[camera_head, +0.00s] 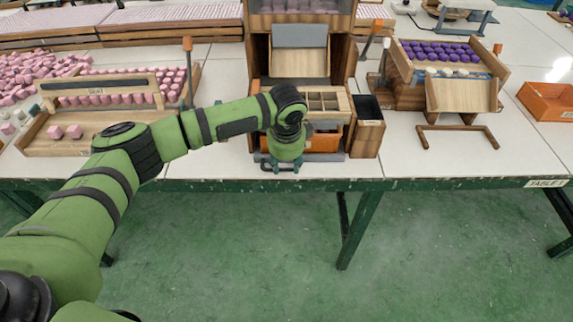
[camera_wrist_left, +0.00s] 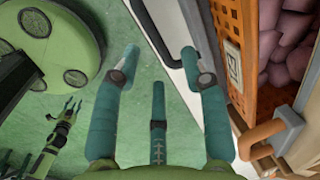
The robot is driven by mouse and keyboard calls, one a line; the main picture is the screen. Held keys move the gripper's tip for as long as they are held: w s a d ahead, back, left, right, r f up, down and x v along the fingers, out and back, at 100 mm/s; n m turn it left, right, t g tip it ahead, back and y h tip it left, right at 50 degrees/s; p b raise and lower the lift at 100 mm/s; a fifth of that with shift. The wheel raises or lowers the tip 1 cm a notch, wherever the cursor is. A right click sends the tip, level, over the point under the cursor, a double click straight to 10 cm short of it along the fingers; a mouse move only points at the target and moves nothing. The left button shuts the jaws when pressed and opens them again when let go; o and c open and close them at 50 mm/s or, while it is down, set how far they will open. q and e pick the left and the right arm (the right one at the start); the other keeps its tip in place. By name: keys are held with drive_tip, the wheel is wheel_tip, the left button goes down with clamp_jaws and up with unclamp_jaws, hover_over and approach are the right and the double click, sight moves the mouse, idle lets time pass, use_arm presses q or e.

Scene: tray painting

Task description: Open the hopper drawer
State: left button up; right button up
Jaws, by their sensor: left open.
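The wooden hopper (camera_head: 257,50) stands at the middle of the table's front edge, with a grey panel and a sloped wooden chute. Low on its front is an orange drawer front (camera_head: 325,142), partly hidden by my left arm. My left gripper (camera_head: 283,168) points down in front of it at the table edge. In the left wrist view its teal fingers (camera_wrist_left: 160,65) are spread, with nothing held between them. A dark grey bar handle (camera_wrist_left: 148,25) lies beside and partly behind the right-hand finger; I cannot tell whether they touch.
A divided wooden tray (camera_head: 322,101) sits on the hopper front, with a dark-topped wooden box (camera_head: 367,135) to its right. A tray of pink blocks (camera_head: 95,143) stands left, a stand with purple pieces (camera_head: 410,95) right. Green floor in front is clear.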

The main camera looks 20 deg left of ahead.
use_arm(q)
drive_tip(key=shift+w+a+f, duration=0.1)
drive_tip(key=shift+w+f, duration=0.1)
drive_tip(key=shift+f, duration=0.95)
use_arm(e)
drive_tip(key=shift+s, duration=0.1)
use_arm(q)
drive_tip(key=shift+c, duration=0.4)
clamp_jaws()
use_arm(e)
drive_tip(key=shift+s+a+r, duration=0.1)
